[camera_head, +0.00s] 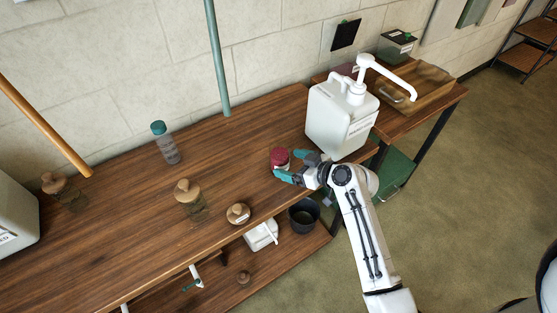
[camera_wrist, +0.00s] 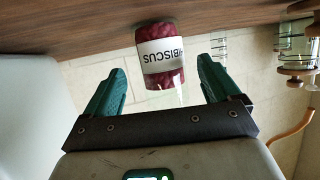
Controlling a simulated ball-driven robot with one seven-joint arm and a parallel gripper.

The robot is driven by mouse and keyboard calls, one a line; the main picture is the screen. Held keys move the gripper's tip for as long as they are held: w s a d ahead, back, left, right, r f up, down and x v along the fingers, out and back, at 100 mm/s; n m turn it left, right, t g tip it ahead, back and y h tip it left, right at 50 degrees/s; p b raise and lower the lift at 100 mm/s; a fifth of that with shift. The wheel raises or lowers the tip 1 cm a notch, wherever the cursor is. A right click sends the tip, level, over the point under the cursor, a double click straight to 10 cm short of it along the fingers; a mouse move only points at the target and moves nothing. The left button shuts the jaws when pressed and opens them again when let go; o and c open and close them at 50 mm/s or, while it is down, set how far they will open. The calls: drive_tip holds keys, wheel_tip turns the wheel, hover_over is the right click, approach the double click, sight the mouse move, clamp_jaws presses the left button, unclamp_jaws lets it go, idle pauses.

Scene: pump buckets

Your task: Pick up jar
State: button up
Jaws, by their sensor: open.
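A small jar with dark red contents (camera_head: 280,158) stands on the wooden table near its front edge, left of the white pump bucket. In the wrist view, the jar (camera_wrist: 160,55) appears upside down with a white label reading HIBISCUS. My gripper (camera_head: 291,166) is at the jar from the front right, with its teal fingers apart. In the wrist view, the jar shows ahead of and between the fingertips of my gripper (camera_wrist: 160,74). I cannot tell whether either finger touches it.
The white pump bucket (camera_head: 340,118) stands close behind my gripper. Cork-topped jars (camera_head: 188,203) (camera_head: 238,214) and a teal-capped bottle (camera_head: 166,143) stand further left on the table. A dark pot (camera_head: 303,215) sits on the lower shelf.

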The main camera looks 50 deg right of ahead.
sight(287, 163)
drive_tip(key=shift+p+x, duration=0.6)
drive_tip(key=shift+x, duration=1.9)
drive_tip(key=c, duration=1.3)
